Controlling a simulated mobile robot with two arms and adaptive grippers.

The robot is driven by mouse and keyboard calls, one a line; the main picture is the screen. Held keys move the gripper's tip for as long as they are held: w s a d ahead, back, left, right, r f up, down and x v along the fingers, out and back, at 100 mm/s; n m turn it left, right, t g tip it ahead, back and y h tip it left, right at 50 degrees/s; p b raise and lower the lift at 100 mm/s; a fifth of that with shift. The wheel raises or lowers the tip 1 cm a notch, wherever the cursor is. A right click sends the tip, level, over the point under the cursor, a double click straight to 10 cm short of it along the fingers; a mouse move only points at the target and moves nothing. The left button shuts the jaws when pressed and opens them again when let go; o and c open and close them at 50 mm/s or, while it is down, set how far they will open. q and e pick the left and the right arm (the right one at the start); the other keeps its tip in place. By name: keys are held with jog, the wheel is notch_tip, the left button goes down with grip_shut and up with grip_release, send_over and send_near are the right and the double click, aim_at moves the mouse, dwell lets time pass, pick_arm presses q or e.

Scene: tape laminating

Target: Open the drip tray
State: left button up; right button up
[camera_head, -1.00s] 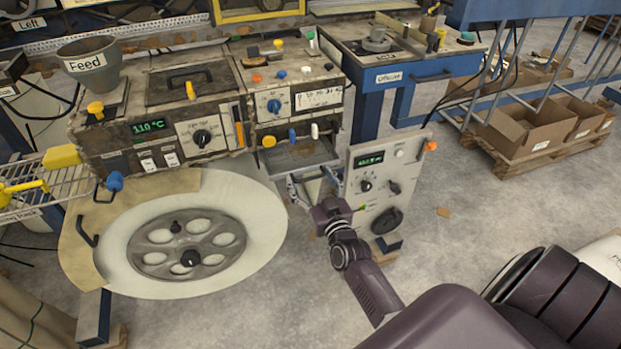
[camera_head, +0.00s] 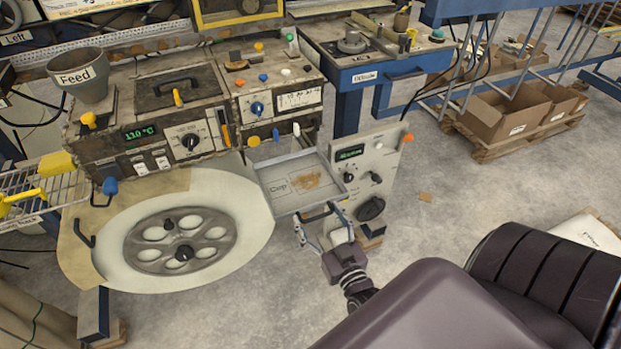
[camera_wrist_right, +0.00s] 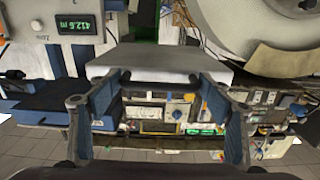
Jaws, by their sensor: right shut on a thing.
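The drip tray (camera_head: 290,200), a shallow grey metal tray, is slid well out from the front of the machine, below the row of coloured knobs. Its floor shows outlined markings with the word "Cup" and a brown stain. Its dark bar handle (camera_head: 319,213) is on the front face. My right gripper (camera_head: 325,224) is at this handle, shut on it, with the arm coming from below. In the right wrist view, the tray's front (camera_wrist_right: 160,58) lies between the fingers, and the gripper (camera_wrist_right: 157,79) is at the handle. My left gripper is out of view.
A control panel (camera_head: 365,175) with an orange knob stands close to the right of the tray. A large white roll (camera_head: 215,195) with a grey hub is close to its left. Cardboard boxes (camera_head: 505,110) are on a pallet further right. The floor in front is mostly clear.

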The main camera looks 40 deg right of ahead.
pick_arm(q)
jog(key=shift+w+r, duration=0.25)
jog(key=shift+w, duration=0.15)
pick_arm(e)
jog(key=shift+v, duration=0.85)
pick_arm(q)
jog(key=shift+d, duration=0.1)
pick_arm(e)
jog(key=shift+d, duration=0.1)
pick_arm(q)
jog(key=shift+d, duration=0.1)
pick_arm(e)
jog(key=o, duration=1.4)
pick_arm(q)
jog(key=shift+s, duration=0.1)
pick_arm(e)
jog(key=v, duration=1.2)
jog(key=shift+r, duration=0.1)
